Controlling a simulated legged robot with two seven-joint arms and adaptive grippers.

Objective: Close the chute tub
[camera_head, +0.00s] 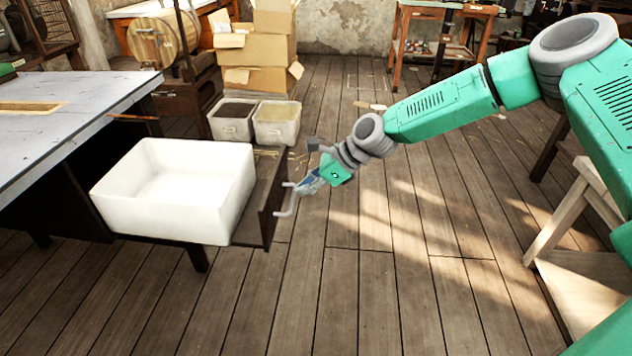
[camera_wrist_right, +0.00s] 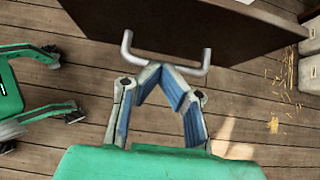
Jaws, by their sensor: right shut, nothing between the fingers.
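A white tub (camera_head: 180,190) sits in a dark wooden drawer (camera_head: 262,205) that stands pulled out from under the grey-topped table. A grey bar handle (camera_head: 285,200) is on the drawer's front panel. My right gripper (camera_head: 300,188) is at the handle. In the right wrist view its fingertips (camera_wrist_right: 160,68) meet, with nothing between them, close to the middle of the handle (camera_wrist_right: 165,65); whether they touch it I cannot tell. The dark front panel (camera_wrist_right: 190,28) lies just beyond. My left gripper is not in view.
The grey-topped table (camera_head: 70,105) is at left. Two bins of material (camera_head: 232,122) stand behind the drawer, with cardboard boxes (camera_head: 262,50) farther back. A wooden stand (camera_head: 570,250) is at lower right. Plank floor is clear in front of the drawer.

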